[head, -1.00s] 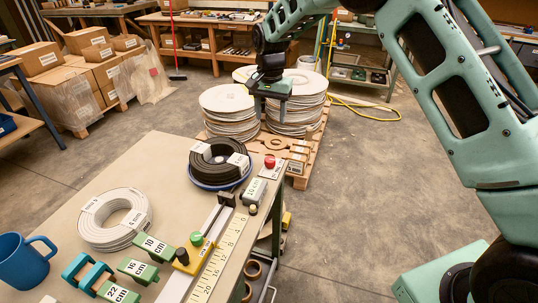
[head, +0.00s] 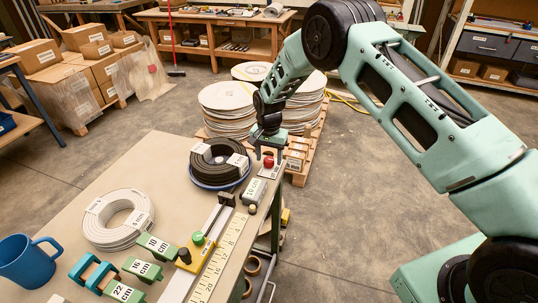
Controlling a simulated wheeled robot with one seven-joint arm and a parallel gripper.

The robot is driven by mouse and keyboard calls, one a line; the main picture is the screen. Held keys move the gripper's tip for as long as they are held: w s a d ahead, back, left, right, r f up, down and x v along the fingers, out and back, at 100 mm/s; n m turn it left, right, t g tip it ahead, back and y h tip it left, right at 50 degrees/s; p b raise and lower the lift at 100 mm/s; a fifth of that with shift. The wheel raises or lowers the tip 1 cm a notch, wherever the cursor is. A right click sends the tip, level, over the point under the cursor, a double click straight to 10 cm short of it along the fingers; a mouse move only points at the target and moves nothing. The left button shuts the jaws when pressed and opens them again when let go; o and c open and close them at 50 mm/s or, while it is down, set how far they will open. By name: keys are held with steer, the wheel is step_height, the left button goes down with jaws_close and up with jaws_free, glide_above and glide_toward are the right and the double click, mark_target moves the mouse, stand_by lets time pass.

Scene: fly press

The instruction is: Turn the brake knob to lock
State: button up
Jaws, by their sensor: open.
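A red knob (head: 269,163) stands at the far right corner of the workbench (head: 150,165). My gripper (head: 269,154) is open and points down right at the red knob, which shows between or just below its fingers. I cannot tell whether they touch. A yellow slider (head: 203,252) on the bench's rail carries a green knob (head: 198,239) and a black knob (head: 184,256). No label shows which of these is the brake knob, and no lock mark is readable.
A black cable coil (head: 220,160) lies left of my gripper, and a white coil (head: 118,219) lies nearer. Green length blocks (head: 142,269), a ruler (head: 218,270) and a blue mug (head: 25,260) are on the bench. Stacked reels (head: 228,108) stand behind; floor at right is clear.

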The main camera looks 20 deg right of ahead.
steer(key=c, duration=1)
steer(key=shift+o, duration=0.2)
steer(key=shift+f+n, duration=0.1)
steer(key=shift+n, duration=0.3)
steer(key=n+b, duration=0.2)
steer(key=n, duration=0.1)
steer(key=shift+n, duration=0.3)
steer(key=shift+n+b, duration=0.75)
steer(key=shift+n, duration=1.45)
steer(key=o, duration=1)
steer(key=shift+c, duration=0.2)
